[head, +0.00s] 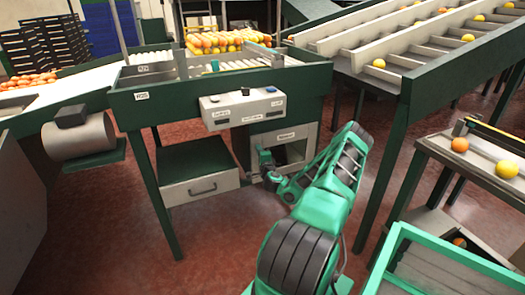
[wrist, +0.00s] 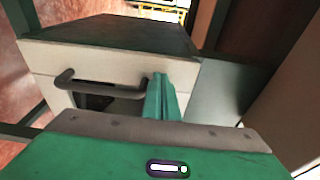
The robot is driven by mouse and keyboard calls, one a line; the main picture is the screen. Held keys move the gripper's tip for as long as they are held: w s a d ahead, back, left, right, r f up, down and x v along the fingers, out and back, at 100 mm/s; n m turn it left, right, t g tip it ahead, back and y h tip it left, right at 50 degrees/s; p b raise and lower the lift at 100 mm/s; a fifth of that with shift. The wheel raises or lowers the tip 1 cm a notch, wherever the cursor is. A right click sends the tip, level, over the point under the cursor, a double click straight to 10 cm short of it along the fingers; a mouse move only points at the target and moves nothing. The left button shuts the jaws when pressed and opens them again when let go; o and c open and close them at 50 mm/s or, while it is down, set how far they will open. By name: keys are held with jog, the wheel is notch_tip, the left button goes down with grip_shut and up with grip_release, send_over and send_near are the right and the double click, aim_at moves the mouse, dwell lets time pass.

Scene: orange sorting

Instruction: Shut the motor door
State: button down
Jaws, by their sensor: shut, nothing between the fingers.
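The motor housing (head: 312,142) is a light grey frame with a label at its top, under the sorting machine. Its front shows a dark opening, so the door stands open. The door panel itself is hard to make out in the head view, partly behind my gripper and arm. My gripper (head: 266,166) is low in front of the opening's left side. In the wrist view its green fingers (wrist: 163,97) are shut together and empty, beside the drawer front. A plain grey panel (wrist: 222,95) lies just right of the fingers; I cannot tell whether it is the door or whether they touch.
A control box (head: 243,107) juts out above. A green table leg (head: 155,195) stands at left. Red floor (head: 205,240) in front is clear.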

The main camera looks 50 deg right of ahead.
jog(key=shift+s+a+f, duration=0.25)
jog(key=shift+a+f, duration=0.15)
jog(key=shift+a, duration=0.25)
jog(key=shift+s+a+f, duration=0.25)
jog(key=shift+a+f, duration=0.15)
jog(key=shift+a, duration=0.2)
jog(key=s+d+r+v, duration=0.1)
jog(key=v, duration=0.7)
jog(key=shift+r, duration=0.3)
jog(key=shift+a, duration=0.1)
